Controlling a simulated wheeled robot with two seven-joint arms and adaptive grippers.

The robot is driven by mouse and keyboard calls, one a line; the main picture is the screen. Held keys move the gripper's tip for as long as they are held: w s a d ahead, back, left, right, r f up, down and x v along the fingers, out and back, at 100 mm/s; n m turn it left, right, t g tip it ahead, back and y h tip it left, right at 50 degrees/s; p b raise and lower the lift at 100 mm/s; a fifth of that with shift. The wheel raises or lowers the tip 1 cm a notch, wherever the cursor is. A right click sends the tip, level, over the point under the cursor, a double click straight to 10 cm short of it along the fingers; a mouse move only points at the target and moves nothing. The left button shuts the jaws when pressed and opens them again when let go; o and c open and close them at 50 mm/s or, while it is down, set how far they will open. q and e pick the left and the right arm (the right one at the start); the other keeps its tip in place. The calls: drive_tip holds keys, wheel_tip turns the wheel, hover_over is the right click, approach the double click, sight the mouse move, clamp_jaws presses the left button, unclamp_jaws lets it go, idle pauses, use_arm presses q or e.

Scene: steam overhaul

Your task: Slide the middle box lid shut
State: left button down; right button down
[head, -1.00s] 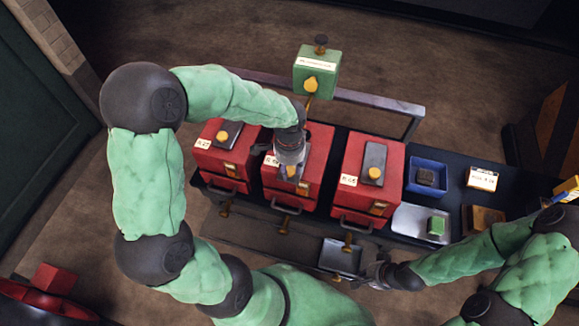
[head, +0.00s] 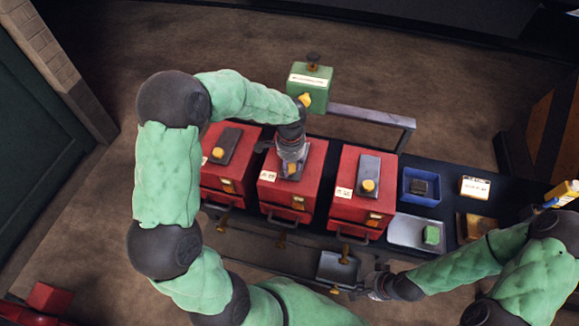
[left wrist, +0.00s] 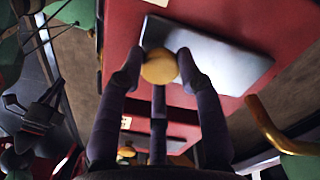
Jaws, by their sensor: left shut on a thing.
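The middle red box (head: 304,194) stands between two similar red boxes. Its grey lid (head: 286,172) lies on top, largely hidden by my gripper, with its yellow knob (head: 292,168) about level with the neighbours' knobs. The lid (left wrist: 215,58) and round knob (left wrist: 160,67) show clearly in the left wrist view. My left gripper (head: 290,165) comes down from above, its fingers shut around the knob. Any gap at the lid's far edge is hidden. My right gripper (head: 362,291) is low at the front, beside a grey pan; its fingers are too small to judge.
The left box (head: 228,168) and right box (head: 360,205) carry lids with yellow knobs. A green box (head: 310,88) stands behind. A blue bin (head: 421,186), a pale tray with a green block (head: 432,235) and the grey pan (head: 338,268) are at right and front.

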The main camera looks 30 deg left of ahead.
use_arm(q)
drive_tip(key=shift+w+a+r, duration=0.1)
drive_tip(key=shift+w, duration=0.1)
drive_tip(key=c, duration=1)
unclamp_jaws()
drive_tip(key=shift+o, duration=0.9)
drive_tip(key=shift+w, duration=0.1)
wheel_tip(320, 180, up, 12)
